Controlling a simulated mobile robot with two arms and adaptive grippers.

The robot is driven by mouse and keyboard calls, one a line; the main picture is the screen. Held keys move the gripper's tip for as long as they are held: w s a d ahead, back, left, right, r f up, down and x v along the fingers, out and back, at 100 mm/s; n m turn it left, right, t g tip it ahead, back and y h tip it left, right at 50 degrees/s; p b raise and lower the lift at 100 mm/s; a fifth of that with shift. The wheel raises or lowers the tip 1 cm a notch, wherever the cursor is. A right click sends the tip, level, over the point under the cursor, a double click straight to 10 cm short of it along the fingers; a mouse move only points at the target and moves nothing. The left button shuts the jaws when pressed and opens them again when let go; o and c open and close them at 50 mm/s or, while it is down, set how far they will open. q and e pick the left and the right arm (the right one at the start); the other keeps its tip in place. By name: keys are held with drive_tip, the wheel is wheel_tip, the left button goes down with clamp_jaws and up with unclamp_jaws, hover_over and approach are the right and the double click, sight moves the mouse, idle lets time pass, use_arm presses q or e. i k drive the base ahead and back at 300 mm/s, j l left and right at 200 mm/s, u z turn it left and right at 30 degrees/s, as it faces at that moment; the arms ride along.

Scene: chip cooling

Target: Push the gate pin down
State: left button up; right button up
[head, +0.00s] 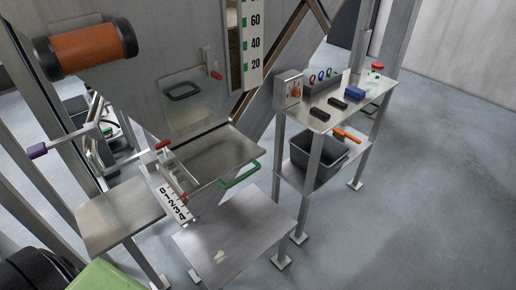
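I cannot tell for sure which part is the gate pin. A small red-tipped part (162,144) stands at the back end of a narrow metal slide between two metal plates. Another small red part (183,197) is at the front end, beside a white scale plate (172,204) marked 0 to 4. A red-tipped lever (214,74) is on the wall panel above. Neither of my grippers can be made out in the head view, and nothing is seen touching these parts.
A green handle (240,174) sticks out by the right plate (222,153). A lever with a purple knob (38,150) is at left. A side table (322,121) with small dark blocks stands at right, with a grey bin (318,166) below. Floor at far right is clear.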

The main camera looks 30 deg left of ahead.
sight(162, 144)
drive_tip(key=u, duration=1.6)
drive_tip(key=i+l, duration=0.1)
